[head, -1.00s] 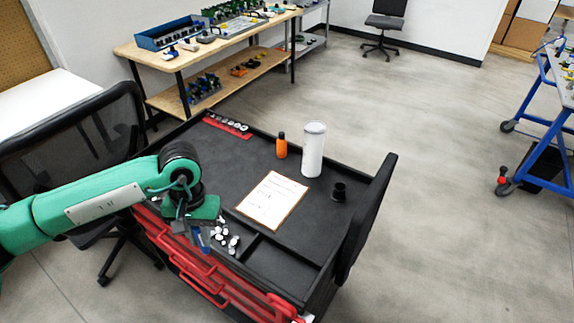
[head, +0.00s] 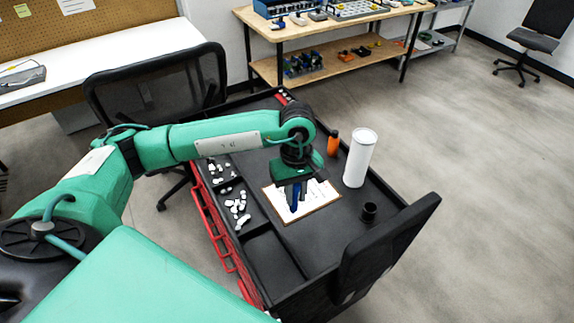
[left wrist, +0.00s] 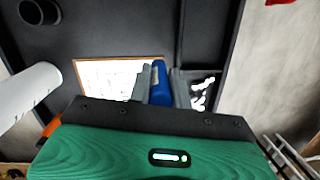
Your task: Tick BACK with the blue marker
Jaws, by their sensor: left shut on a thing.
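My left gripper (head: 295,196) is shut on the blue marker (head: 294,199), which points down over the left part of the clipboard. The marker also shows between the fingers in the left wrist view (left wrist: 160,84). The clipboard with its white sheet (head: 318,198) lies flat on the black cart top, partly hidden by my gripper. It also shows in the left wrist view (left wrist: 105,75). The writing on the sheet is too small to read, and I cannot tell whether the marker tip touches the paper. My right gripper is not in view.
A white cylinder (head: 360,158), an orange bottle (head: 333,143) and a black cup (head: 369,212) stand on the cart (head: 340,250) near the clipboard. Small white pieces (head: 238,205) lie in a tray section at left. An office chair (head: 155,85) stands behind the cart.

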